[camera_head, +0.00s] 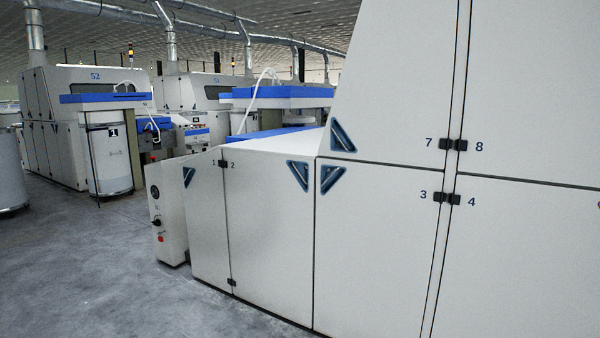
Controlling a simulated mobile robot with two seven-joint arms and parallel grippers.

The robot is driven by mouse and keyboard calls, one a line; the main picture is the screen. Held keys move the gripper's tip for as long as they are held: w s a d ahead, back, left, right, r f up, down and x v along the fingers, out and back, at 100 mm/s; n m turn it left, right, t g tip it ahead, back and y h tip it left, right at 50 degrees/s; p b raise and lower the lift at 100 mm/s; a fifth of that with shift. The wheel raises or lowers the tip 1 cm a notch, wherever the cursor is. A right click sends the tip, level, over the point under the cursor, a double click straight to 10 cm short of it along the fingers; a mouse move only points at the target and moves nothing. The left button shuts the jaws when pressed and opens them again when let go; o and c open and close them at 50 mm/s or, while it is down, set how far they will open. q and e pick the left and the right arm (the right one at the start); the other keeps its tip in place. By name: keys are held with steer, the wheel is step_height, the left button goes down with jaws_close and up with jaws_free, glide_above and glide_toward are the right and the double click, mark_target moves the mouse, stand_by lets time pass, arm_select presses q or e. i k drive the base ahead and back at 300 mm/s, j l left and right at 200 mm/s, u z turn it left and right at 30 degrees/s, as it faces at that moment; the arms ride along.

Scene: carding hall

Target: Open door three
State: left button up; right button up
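Door three (375,255) is the lower white panel with a "3" at its upper right edge, on the large machine at the right. It looks shut, flush with the panels around it. A dark triangular recess (332,178) sits in its upper left corner. A small black fitting (440,197) sits beside the number, next to a matching one on door four (520,265). The door's bottom is cut off by the picture edge. Neither of my grippers is in view.
Door seven (400,90) is above door three, and door two (270,240) is to its left. A low control box (168,215) stands past door one (207,230). Grey floor (110,270) is open at the left. Other machines (75,125) stand behind.

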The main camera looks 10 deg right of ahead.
mark_target(376, 224)
steer(key=i+l+u, duration=0.1)
steer(key=i, duration=0.35)
steer(key=i+l, duration=0.1)
steer(key=i, duration=0.35)
steer(key=i+l+u, duration=0.15)
steer(key=i, duration=0.25)
